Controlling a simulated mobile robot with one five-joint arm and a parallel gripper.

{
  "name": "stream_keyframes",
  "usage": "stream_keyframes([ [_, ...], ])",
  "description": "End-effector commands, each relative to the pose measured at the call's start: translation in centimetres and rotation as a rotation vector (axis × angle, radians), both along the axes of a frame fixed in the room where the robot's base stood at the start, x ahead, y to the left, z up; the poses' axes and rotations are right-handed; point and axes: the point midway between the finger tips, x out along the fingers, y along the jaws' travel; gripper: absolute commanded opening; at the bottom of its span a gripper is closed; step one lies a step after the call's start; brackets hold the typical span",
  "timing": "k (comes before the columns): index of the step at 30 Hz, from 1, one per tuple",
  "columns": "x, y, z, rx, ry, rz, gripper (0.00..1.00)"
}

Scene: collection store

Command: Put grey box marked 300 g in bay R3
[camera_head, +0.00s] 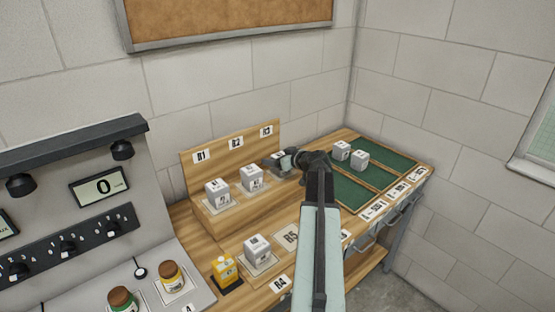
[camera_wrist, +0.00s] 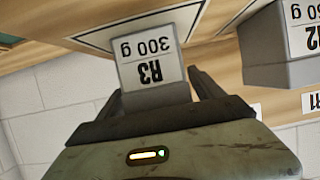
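The grey box (camera_wrist: 152,70) marked "R3 300 g" is between the fingers of my gripper (camera_wrist: 160,95) in the wrist view, its label upside down. A finger flanks each side, with a thin gap seeming to show at the right one; whether they press on it is unclear. In the head view my gripper (camera_head: 287,160) is at the right end of the raised wooden shelf, below the third bay sign (camera_head: 266,130). The box is mostly hidden there. A black-outlined white pad (camera_wrist: 85,38) lies behind the box in the wrist view; contact with it is unclear.
Two grey boxes (camera_head: 216,192) (camera_head: 251,178) stand on the shelf left of my gripper; one shows close by in the wrist view (camera_wrist: 275,45). Another box (camera_head: 257,250) and a yellow item (camera_head: 225,268) stand in front. Two boxes are on the green mat (camera_head: 400,160).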

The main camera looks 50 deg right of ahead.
Motion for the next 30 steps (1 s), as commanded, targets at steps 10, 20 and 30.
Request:
stream_keyframes([
  [10, -0.1, -0.1, 0.5, 0.0, 0.0, -0.001, 0.78],
  [20, -6.9, 0.7, 3.6, 0.001, 0.0, -0.006, 0.78],
  [30, -11.1, 1.0, 5.0, 0.001, 0.0, -0.004, 0.78],
])
